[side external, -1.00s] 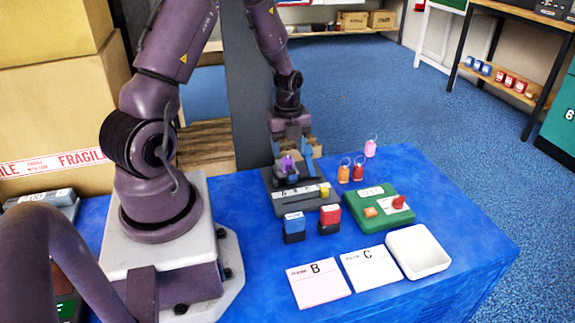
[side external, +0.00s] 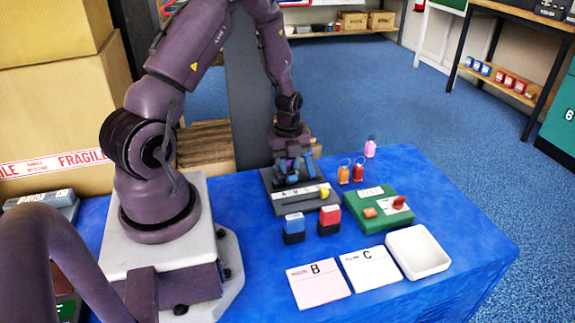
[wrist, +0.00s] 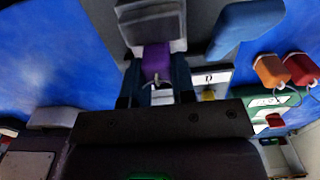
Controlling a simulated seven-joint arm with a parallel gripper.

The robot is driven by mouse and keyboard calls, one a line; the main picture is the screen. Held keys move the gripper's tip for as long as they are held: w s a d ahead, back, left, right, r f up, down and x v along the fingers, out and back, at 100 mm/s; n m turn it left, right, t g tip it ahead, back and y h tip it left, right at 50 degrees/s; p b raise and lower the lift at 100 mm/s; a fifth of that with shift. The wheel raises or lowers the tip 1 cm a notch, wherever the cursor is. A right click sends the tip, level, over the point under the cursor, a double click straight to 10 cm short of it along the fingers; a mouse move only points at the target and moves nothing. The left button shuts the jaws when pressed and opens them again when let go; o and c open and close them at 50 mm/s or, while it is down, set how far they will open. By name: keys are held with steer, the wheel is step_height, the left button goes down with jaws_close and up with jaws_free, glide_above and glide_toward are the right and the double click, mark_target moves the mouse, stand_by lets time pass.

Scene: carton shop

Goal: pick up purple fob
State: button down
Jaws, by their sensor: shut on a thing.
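The purple fob (wrist: 157,62) shows in the wrist view, held between the fingers of my gripper (wrist: 156,78), with a small metal ring on it. In the side view my gripper (side external: 292,170) is low over the dark device (side external: 300,204) with a white label strip and a yellow knob. There the fob is mostly hidden by the fingers. I cannot tell whether the fob touches the device. Other fobs stand to the right: orange (side external: 344,174), red (side external: 358,173) and pink (side external: 370,149).
Blue (side external: 294,228) and red (side external: 329,220) stamps stand in front of the device. A green box (side external: 372,222) with a red knob, a white tray (side external: 436,267) and cards B (side external: 318,286) and C (side external: 370,268) lie nearer. The blue table's right side is clear.

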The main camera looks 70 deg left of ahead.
steer(key=shift+r, duration=0.1)
steer(key=shift+r, duration=0.65)
steer(key=s+d+r, duration=0.9)
steer(key=s+r, duration=0.1)
steer(key=r, duration=0.1)
steer(key=shift+s+r, duration=0.25)
steer(key=shift+s, duration=0.15)
